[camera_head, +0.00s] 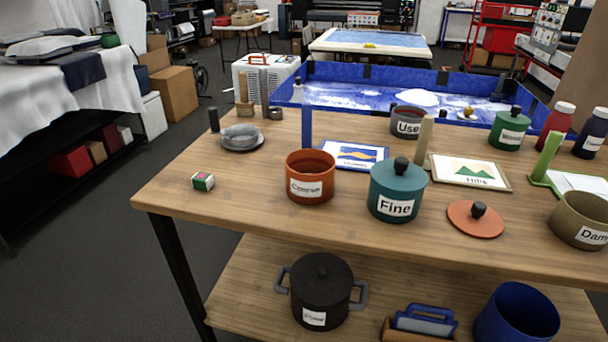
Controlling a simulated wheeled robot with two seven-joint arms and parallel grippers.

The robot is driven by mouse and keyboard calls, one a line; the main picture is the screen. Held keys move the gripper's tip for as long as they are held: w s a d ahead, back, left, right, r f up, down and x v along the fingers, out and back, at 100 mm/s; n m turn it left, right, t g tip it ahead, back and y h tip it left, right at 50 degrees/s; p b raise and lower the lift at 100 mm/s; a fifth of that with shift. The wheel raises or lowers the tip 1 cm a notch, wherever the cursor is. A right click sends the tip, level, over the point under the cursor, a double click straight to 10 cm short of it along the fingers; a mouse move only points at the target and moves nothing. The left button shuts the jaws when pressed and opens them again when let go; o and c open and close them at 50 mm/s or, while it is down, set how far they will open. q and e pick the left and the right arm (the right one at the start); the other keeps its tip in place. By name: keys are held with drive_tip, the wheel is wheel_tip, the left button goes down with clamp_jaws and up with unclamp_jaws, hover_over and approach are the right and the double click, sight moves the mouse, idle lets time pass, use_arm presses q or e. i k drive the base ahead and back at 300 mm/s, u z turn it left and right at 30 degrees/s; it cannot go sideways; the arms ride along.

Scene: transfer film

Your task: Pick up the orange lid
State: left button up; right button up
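The orange lid (462,221) lies flat on the wooden table, knob up. Its black knob (478,209) stands at its middle. It sits to the right of the teal pot marked "Fine" (396,193) and to the left of the olive pot marked "Dam…" (577,222), apart from both. An open orange pot (310,180) with a white label stands on the left side of the table without a lid. Neither of my grippers shows in the head view.
A framed mountain picture (469,172) lies behind the lid, with a green stand (545,160) to its right. The wooden table (260,205) is bare in front of the lid. A black lidded pot (320,290) and a blue container (517,315) stand on the shelf below.

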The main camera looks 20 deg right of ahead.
sight(474, 219)
drive_tip(key=z, duration=1.65)
drive_tip(key=k, duration=0.5)
drive_tip(key=z, duration=1.8)
drive_tip(key=i, duration=1.1)
drive_tip(key=u, duration=1.75)
